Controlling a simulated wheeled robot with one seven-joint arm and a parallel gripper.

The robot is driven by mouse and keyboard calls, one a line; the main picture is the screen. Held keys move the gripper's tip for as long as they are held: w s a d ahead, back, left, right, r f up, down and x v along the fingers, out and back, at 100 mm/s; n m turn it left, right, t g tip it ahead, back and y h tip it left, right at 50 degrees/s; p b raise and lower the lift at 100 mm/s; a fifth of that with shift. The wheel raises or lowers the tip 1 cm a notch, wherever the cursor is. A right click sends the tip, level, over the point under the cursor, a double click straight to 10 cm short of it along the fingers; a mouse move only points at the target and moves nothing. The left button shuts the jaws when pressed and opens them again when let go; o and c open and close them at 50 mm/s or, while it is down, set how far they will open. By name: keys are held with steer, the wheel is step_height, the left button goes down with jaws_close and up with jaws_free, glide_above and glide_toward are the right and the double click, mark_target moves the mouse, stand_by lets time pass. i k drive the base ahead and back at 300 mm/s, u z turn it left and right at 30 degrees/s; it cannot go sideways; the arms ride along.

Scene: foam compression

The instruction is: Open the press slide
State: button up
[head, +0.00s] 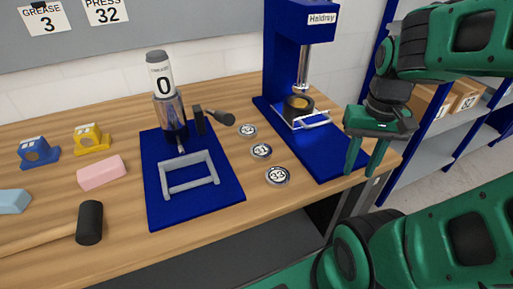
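The blue press (285,40) stands at the back right of the workbench on a blue base plate (335,158). Its metal ram (302,70) hangs above a dark round holder (299,106) with something yellow inside. A pale grey slide handle (312,121) sticks out at the front of the holder, low over the base plate. My gripper (365,172) is to the right of the handle and nearer the camera, with its fingers pointing down. The fingers are apart with nothing between them. The gripper does not touch the handle. How far the slide is out is hard to tell.
A grease station (170,110) on a blue plate with a grey frame handle (190,178) stands left. Several numbered discs (261,151) lie between the stations. A mallet (89,222), a pink block (101,173) and other blocks lie left. A shelf (440,125) stands right.

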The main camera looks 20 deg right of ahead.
mark_target(297, 120)
steer(key=z, duration=0.35)
steer(key=k, duration=0.85)
steer(key=u, duration=0.3)
steer(key=i, duration=0.5)
